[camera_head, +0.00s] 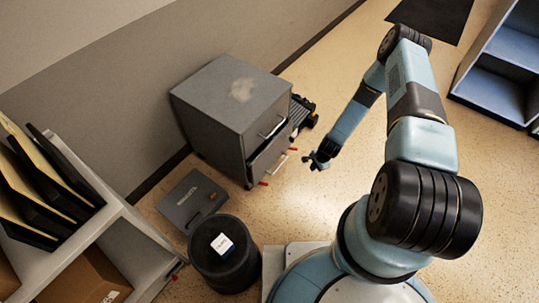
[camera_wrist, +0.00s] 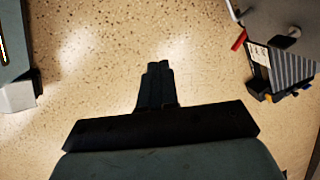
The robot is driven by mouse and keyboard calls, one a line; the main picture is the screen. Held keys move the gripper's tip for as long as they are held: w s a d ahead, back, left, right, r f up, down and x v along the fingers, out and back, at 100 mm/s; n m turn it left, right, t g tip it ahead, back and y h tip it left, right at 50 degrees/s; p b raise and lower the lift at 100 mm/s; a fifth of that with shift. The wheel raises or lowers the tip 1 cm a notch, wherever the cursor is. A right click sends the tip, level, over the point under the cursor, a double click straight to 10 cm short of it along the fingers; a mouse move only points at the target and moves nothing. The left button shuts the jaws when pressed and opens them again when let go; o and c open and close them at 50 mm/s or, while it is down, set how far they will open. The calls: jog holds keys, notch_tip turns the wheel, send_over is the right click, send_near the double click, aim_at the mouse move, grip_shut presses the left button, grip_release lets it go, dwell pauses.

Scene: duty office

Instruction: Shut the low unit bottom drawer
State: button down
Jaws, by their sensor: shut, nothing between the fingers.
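The low unit (camera_head: 215,105) is a grey two-drawer cabinet standing against the wall in the head view. Its upper drawer has a bar handle (camera_head: 272,128). The bottom drawer (camera_head: 266,160) appears to stand out somewhat past the upper front, with a handle and red bits at its ends; how far out is hard to tell. My gripper (camera_head: 319,162) is to the right of the bottom drawer, apart from it, low over the floor. In the wrist view the fingers (camera_wrist: 158,75) are together and empty. Part of the unit (camera_wrist: 285,15) shows at the upper right there.
A dark striped item (camera_head: 300,115) stands beside the unit's right side. A grey case (camera_head: 191,201) and a black bin (camera_head: 222,262) stand on the floor left of the drawers. A shelf with folders (camera_head: 120,215) is at left, a blue shelf (camera_head: 500,75) at right. Floor around my gripper is clear.

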jog(key=a+r+n+t+y, duration=0.45)
jog(key=a+r+y, duration=0.2)
jog(key=a, duration=0.55)
send_near(265, 154)
jog(key=shift+n+h, duration=0.35)
jog(key=shift+h, duration=0.1)
jog(key=x, duration=0.4)
jog(key=shift+s+a+f, duration=0.1)
jog(key=shift+a+f, duration=0.25)
jog(key=shift+a, duration=0.05)
jog(key=shift+w+a, duration=0.45)
jog(key=shift+a, duration=0.1)
